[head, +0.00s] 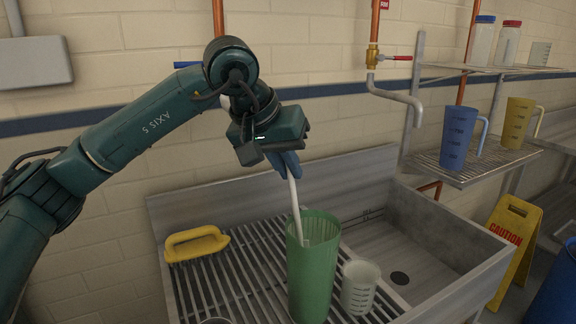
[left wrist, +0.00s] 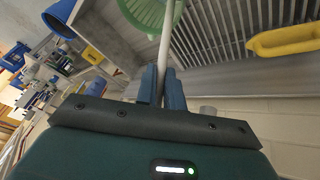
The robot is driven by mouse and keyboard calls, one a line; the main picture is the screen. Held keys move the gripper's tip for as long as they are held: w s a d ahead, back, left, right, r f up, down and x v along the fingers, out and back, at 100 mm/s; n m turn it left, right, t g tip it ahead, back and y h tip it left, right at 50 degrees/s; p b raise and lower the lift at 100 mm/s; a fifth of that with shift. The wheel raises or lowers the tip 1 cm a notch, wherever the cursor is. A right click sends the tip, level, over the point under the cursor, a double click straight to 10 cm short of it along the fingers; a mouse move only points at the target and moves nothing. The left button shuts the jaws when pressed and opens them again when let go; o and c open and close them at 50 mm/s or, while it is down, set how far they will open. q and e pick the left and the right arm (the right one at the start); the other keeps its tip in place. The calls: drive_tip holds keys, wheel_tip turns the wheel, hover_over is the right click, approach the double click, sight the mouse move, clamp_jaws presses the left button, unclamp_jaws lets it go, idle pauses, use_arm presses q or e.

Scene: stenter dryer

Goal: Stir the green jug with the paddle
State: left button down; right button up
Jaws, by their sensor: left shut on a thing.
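The green jug (head: 313,270) stands upright on the slatted drainboard in the head view. Its rim also shows at the top of the left wrist view (left wrist: 150,12). The paddle (head: 295,205) is a white shaft, slightly tilted, with its lower end inside the jug. The jug wall hides the paddle's lower end. My left gripper (head: 284,164) is above the jug, its blue fingers shut on the upper part of the paddle. The shaft also runs between the fingers in the left wrist view (left wrist: 164,55). My right gripper is in neither view.
A white measuring beaker (head: 359,288) stands close to the jug's right side. A yellow scrub brush (head: 196,244) lies on the drainboard (head: 250,262) to the left. The sink basin (head: 395,245) is at the right. Blue (head: 457,137) and yellow (head: 516,123) jugs stand on a wire shelf.

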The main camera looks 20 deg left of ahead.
use_arm(q)
drive_tip(key=shift+r, duration=0.1)
